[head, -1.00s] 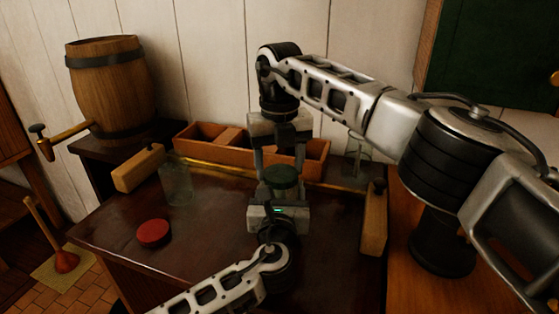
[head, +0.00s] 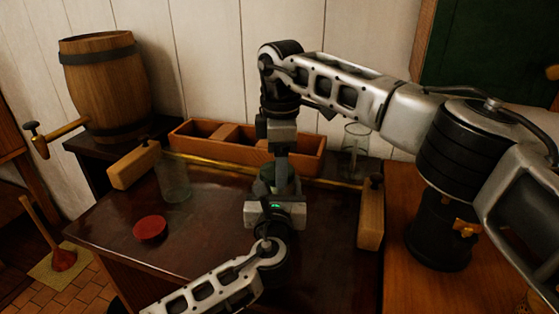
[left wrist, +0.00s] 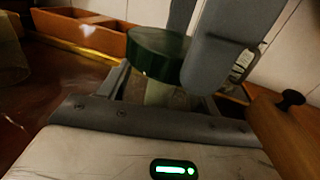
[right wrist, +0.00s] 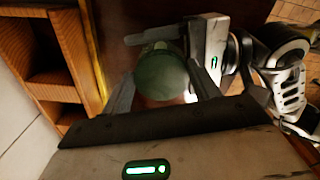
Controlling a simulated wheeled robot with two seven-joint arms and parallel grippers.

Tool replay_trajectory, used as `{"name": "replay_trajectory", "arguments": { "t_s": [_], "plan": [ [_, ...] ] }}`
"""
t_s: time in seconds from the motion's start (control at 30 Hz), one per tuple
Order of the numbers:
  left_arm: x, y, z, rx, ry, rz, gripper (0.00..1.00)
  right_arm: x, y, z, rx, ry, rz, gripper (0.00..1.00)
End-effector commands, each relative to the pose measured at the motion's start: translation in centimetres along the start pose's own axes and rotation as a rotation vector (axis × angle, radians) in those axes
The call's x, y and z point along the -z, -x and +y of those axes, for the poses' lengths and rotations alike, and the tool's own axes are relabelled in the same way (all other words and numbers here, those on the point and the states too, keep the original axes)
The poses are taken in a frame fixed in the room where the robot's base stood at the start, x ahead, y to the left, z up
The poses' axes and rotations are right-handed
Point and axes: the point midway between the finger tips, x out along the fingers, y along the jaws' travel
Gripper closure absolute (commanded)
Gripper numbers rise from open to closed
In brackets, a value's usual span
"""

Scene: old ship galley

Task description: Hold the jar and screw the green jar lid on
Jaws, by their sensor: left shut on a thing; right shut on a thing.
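The green jar lid (left wrist: 158,52) sits level on top of the glass jar (left wrist: 160,93) in the left wrist view; whether its thread is engaged cannot be told. My left gripper (head: 270,190) comes from the front and is shut on the jar's body, holding it upright. My right gripper (head: 281,178) points straight down from above and is shut on the lid, its fingers on opposite sides of the rim. In the right wrist view the lid's round top (right wrist: 160,76) shows between those fingers. In the head view the fingers hide most of lid and jar.
A red lid (head: 150,228) and an empty glass jar (head: 174,183) stand on the dark table to the left. A divided wooden box (head: 205,142), a brass rail (head: 222,172) and another glass (head: 354,150) are behind. Wooden blocks (head: 134,166) (head: 371,222) flank the tabletop.

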Motion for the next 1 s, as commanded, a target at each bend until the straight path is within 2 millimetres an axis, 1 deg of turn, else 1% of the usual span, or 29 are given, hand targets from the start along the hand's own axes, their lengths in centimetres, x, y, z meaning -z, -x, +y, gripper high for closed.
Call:
{"name": "replay_trajectory", "arguments": {
  "t_s": [0.03,0.1,0.23,0.33,0.6,0.63,0.67,0.7,1.0],
  "plan": [
    [0.15,-0.01,0.09,-0.002,-0.001,0.003,1.00,0.01,0.16,-0.08,-0.002,-0.100,0.001,0.61],
    [0.15,-0.02,0.09,-0.002,-0.001,0.003,1.00,0.01,0.16,-0.15,-0.002,-0.235,0.001,0.61],
    [0.16,-0.02,0.10,-0.003,-0.002,0.004,1.00,0.05,0.16,-0.26,-0.002,-0.393,0.001,0.61],
    [0.17,-0.02,0.11,-0.003,-0.002,0.004,1.00,0.07,0.16,-0.29,-0.002,-0.440,0.001,0.61],
    [0.19,-0.02,0.12,-0.003,-0.002,0.004,1.00,0.08,0.17,-0.29,-0.002,-0.444,0.001,0.61],
    [0.20,-0.02,0.12,-0.003,-0.002,0.004,1.00,0.08,0.17,-0.29,-0.002,-0.444,0.001,0.31],
    [0.20,-0.02,0.12,-0.003,-0.001,0.004,1.00,0.08,0.17,-0.29,-0.002,-0.443,0.001,0.23],
    [0.20,-0.01,0.12,-0.003,-0.001,0.004,1.00,0.08,0.16,-0.29,-0.002,-0.443,0.001,0.18],
    [0.18,0.00,0.10,-0.002,-0.002,0.004,1.00,0.08,0.22,-0.29,-0.002,-0.442,0.001,0.18]
  ]
}}
